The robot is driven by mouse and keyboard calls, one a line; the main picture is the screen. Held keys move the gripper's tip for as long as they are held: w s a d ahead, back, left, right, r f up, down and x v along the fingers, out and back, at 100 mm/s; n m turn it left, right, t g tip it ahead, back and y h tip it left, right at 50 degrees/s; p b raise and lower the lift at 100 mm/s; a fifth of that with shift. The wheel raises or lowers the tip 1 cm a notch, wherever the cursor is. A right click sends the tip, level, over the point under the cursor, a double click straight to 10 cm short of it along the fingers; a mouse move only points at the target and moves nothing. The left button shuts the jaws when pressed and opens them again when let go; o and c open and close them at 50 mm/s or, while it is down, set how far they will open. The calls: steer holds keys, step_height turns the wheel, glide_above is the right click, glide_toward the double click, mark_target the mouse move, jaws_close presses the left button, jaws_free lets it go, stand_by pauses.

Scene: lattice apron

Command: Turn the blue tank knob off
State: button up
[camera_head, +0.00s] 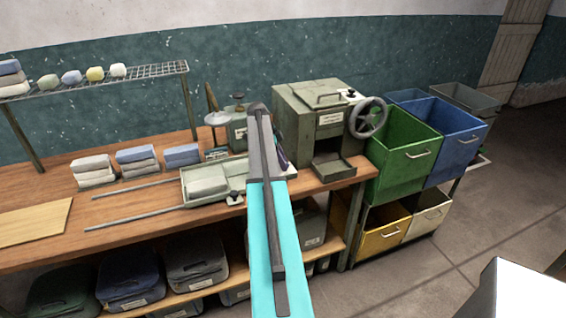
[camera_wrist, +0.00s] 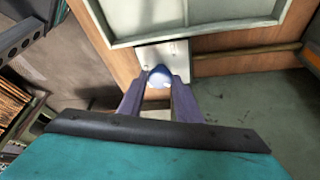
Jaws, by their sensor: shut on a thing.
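In the wrist view a small rounded knob (camera_wrist: 158,72), blue on top with a pale lower face, sits between the purple fingertips of my gripper (camera_wrist: 158,82). The fingers are shut on it from both sides. A pale plate lies just behind the knob, at the wooden bench's edge. In the head view my gripper (camera_head: 283,158) is mostly hidden behind my own teal and grey arm, beside the green-grey machine. The knob cannot be made out there, and I cannot tell its turn position.
A shallow green-grey tray (camera_head: 240,163) with a grey block lies left of my arm. A green-grey machine (camera_head: 292,115) with a handwheel (camera_head: 368,117) stands right. Open floor lies at the right.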

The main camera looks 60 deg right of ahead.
steer(key=n+b, duration=0.2)
steer(key=n+t+h+b, duration=0.1)
steer(key=n, duration=0.1)
steer(key=shift+s+a+f, duration=0.2)
steer(key=shift+s, duration=0.1)
steer(key=n+b, duration=0.1)
steer(key=n, duration=0.1)
steer(key=n+t+b, duration=0.1)
steer(key=n, duration=0.1)
steer(key=shift+s+a+t+h+b, duration=0.1)
steer(key=shift+s+t+h+b, duration=0.05)
steer(key=shift+t+h+b, duration=0.2)
steer(key=n, duration=0.2)
steer(key=n+t+b, duration=0.1)
steer(key=n, duration=0.1)
steer(key=shift+s+r+n+t, duration=0.1)
steer(key=shift+s+n+t, duration=0.1)
steer(key=shift+n+t, duration=0.1)
steer(key=shift+s+n+t, duration=0.1)
steer(key=shift+n+t, duration=0.75)
steer(key=shift+n, duration=1.55)
steer(key=o, duration=1)
steer(key=shift+r+b, duration=0.2)
steer(key=shift+b, duration=0.1)
